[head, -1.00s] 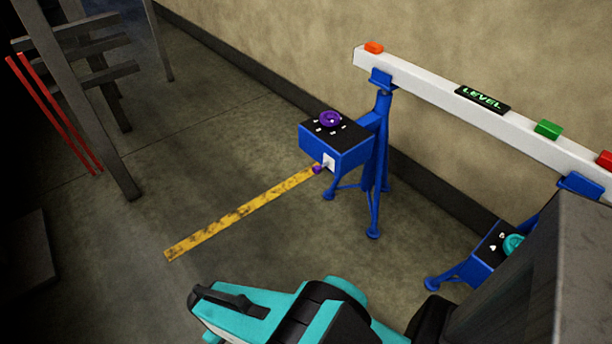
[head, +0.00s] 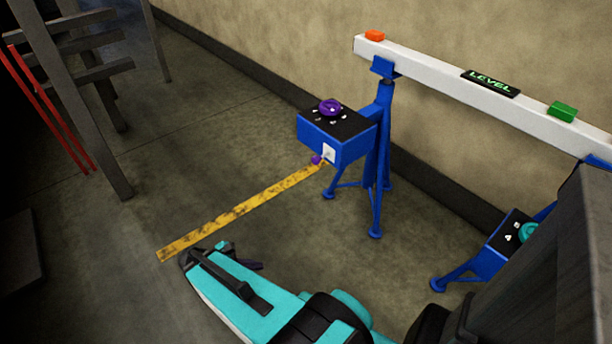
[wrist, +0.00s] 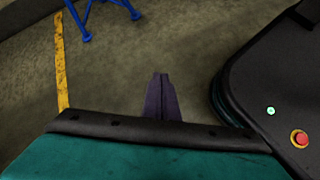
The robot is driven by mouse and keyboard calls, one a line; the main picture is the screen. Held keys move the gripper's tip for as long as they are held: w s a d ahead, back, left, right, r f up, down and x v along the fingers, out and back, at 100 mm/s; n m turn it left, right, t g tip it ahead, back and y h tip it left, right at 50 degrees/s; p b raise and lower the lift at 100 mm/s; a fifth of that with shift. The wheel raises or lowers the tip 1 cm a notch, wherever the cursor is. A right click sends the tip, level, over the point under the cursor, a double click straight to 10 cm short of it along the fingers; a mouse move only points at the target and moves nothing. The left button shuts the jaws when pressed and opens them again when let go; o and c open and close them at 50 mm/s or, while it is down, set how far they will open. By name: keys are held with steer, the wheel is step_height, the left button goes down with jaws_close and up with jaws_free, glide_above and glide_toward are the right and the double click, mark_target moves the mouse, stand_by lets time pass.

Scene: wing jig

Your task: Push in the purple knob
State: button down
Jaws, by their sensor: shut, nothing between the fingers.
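A round purple knob (head: 330,107) sits on the black top of a blue box (head: 333,150) on a blue stand, with small white marks around it. A smaller purple knob (head: 316,160) sticks out from a white plate on the box's front side. Neither knob shows in the wrist view. My gripper (head: 256,266) is low over the floor, left of and nearer than the box, apart from both knobs. In the wrist view my gripper (wrist: 160,78) has its dark fingers together, with nothing between them and bare floor beyond.
A yellow floor strip (head: 235,210) runs to below the box. A white beam (head: 435,80) with a LEVEL display rests on the stand. Another blue box with a teal knob (head: 529,232) is at right. A grey rack (head: 95,110) stands at left. Floor left of the box is open.

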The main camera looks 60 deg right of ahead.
mark_target(313, 161)
steer(key=w+d+r+n+h+b, duration=0.1)
steer(key=d+r+n+h+b, duration=0.1)
steer(key=d+r, duration=0.4)
steer(key=w+d+r+n+g+h+b, duration=0.1)
steer(key=w+d+r+n+h+b, duration=0.1)
steer(key=d+r+h+b, duration=0.2)
steer(key=w+d+r+n+h+b, duration=0.2)
steer(key=d+r+h+b, duration=0.1)
steer(key=d+r, duration=0.5)
steer(key=d+b, duration=0.1)
steer(key=d, duration=0.2)
steer(key=shift+r+h, duration=0.3)
steer(key=shift+r, duration=0.1)
steer(key=shift+d, duration=0.3)
steer(key=b+x, duration=0.1)
steer(key=x, duration=1.2)
steer(key=shift+s+d+b, duration=0.2)
steer(key=shift+d+b, duration=0.1)
steer(key=shift+b, duration=0.05)
steer(key=shift+w, duration=0.1)
